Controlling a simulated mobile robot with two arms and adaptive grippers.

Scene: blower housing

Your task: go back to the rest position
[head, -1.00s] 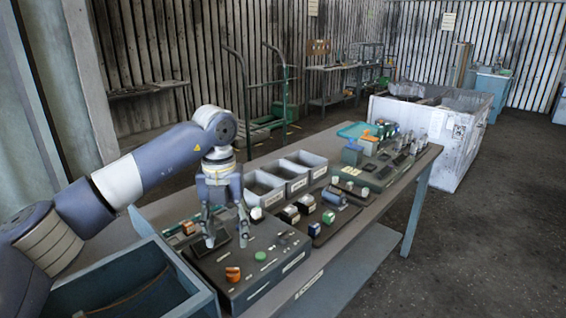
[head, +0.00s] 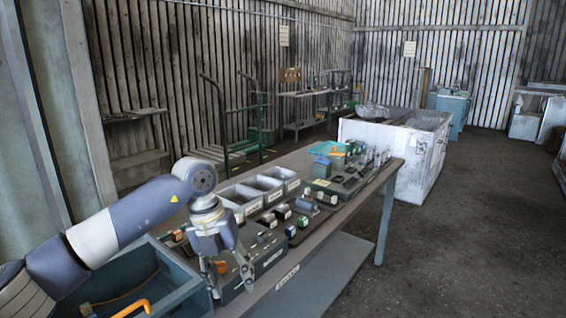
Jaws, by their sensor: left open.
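My left gripper (head: 232,283) hangs fingers down at the near end of the workbench (head: 345,200), in front of the dark fixture board (head: 265,255). Its two fingers are apart, and I see nothing held between them. It hides part of the board and the small parts on it; an orange part (head: 221,267) shows beside the fingers. I cannot tell how high the fingers are above the board. My right gripper is not in the picture.
A blue-grey bin (head: 150,270) with an orange handle stands at the near left, close to my left arm. Grey trays (head: 263,183) line the bench's back edge. A white crate (head: 400,150) stands beyond the bench. The floor to the right is clear.

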